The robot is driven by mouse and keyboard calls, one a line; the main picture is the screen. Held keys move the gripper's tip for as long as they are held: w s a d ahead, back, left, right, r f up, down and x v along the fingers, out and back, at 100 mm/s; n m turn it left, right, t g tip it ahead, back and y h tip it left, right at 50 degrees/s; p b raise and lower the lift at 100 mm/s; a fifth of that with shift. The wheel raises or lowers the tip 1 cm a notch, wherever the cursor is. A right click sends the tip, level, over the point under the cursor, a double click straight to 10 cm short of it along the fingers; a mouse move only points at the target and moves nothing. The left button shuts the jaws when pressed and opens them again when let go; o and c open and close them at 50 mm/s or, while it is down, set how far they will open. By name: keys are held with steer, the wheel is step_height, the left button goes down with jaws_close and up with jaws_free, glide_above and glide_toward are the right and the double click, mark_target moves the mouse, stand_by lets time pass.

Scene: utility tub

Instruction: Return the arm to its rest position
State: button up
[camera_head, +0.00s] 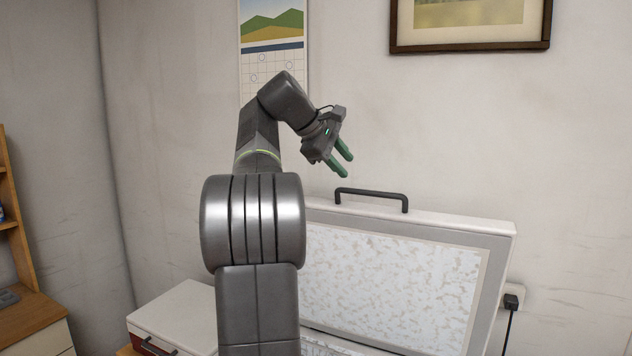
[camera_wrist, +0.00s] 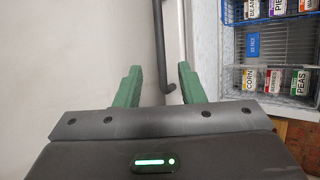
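My gripper (camera_head: 346,167) is raised above the open tub lid (camera_head: 490,225), to the upper left of the lid's dark handle (camera_head: 371,194). Its two green fingers point down and to the right. In the wrist view, the fingers of my gripper (camera_wrist: 159,80) stand apart with nothing held between them. The dark handle (camera_wrist: 159,40) shows beyond the fingertips, apart from them. The arm is extended up and forward, bent at the wrist. The lid stands upright, its frosted inner panel (camera_head: 390,285) facing me.
The wrist view shows wire baskets (camera_wrist: 285,48) with several labelled packages, including corn (camera_wrist: 249,78) and peas (camera_wrist: 299,82). A white box (camera_head: 180,310) sits at lower left. A wooden shelf (camera_head: 15,220) stands far left. A calendar and framed picture (camera_head: 470,25) hang on the wall behind.

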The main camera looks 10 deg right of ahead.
mark_target(369, 193)
steer(key=x, duration=1.3)
steer(key=shift+d+f+p, duration=0.2)
steer(key=shift+d+p, duration=0.05)
steer(key=shift+p, duration=0.1)
steer(key=shift+a, duration=0.1)
steer(key=shift+s+a, duration=0.1)
